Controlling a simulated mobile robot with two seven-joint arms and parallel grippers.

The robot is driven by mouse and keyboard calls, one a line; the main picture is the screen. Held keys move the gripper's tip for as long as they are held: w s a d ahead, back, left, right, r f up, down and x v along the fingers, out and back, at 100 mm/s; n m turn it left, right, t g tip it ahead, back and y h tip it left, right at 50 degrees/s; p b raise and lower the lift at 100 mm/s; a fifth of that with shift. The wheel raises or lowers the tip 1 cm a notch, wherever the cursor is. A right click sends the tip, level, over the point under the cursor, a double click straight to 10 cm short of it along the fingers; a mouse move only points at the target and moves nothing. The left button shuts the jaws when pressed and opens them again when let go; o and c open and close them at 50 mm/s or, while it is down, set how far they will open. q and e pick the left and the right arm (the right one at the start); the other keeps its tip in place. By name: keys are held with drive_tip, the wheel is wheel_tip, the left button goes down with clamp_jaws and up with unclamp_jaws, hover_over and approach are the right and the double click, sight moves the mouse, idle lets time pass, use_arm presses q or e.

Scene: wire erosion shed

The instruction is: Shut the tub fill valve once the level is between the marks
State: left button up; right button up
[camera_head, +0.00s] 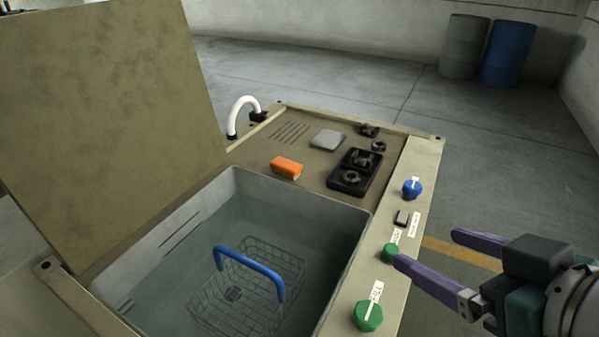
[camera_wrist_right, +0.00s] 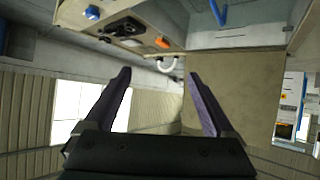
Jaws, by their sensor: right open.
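The grey tub (camera_head: 345,217) holds clear water (camera_head: 200,250). Dark line marks (camera_head: 181,231) show on its left inner wall; I cannot tell exactly how the water level sits against them. A green knob (camera_head: 368,316) with a white label reading FILL (camera_head: 376,291) is on the front right rim. A second green knob (camera_head: 391,252) and a blue knob (camera_head: 412,188) sit farther back along this rim. My right gripper (camera_head: 425,248) is open and empty, right of the rim, one fingertip close to the second green knob; contact is unclear. It also shows in the wrist view (camera_wrist_right: 158,75). My left gripper is out of view.
A wire basket (camera_head: 245,300) with a blue handle (camera_head: 250,262) stands in the water. An orange block (camera_head: 286,167), black fixtures (camera_head: 355,172) and a white curved pipe (camera_head: 238,112) are behind the tub. A raised lid panel (camera_head: 100,110) stands at left. Open floor lies right.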

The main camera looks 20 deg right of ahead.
wheel_tip(320, 180, down, 15)
drive_tip(key=t+y+b, duration=0.2)
drive_tip(key=t+b, duration=0.2)
drive_tip(key=b, duration=1)
drive_tip(key=n+t+y+b, duration=0.2)
drive_tip(key=b, duration=0.8)
approach(358, 304)
drive_tip(key=shift+w+d+f, duration=0.45)
drive_tip(key=shift+w+f, duration=0.1)
drive_tip(key=shift+w, duration=0.15)
drive_tip(key=shift+s+f+y, duration=0.15)
drive_tip(key=shift+y, duration=0.15)
drive_tip(key=shift+w+a, duration=0.2)
drive_tip(key=shift+w, duration=0.05)
drive_tip(key=b+x, duration=0.1)
drive_tip(key=x, duration=0.8)
drive_tip(key=shift+w, duration=0.15)
drive_tip(key=c, duration=0.4)
drive_tip(key=shift+a, duration=0.1)
drive_tip(key=c, duration=1)
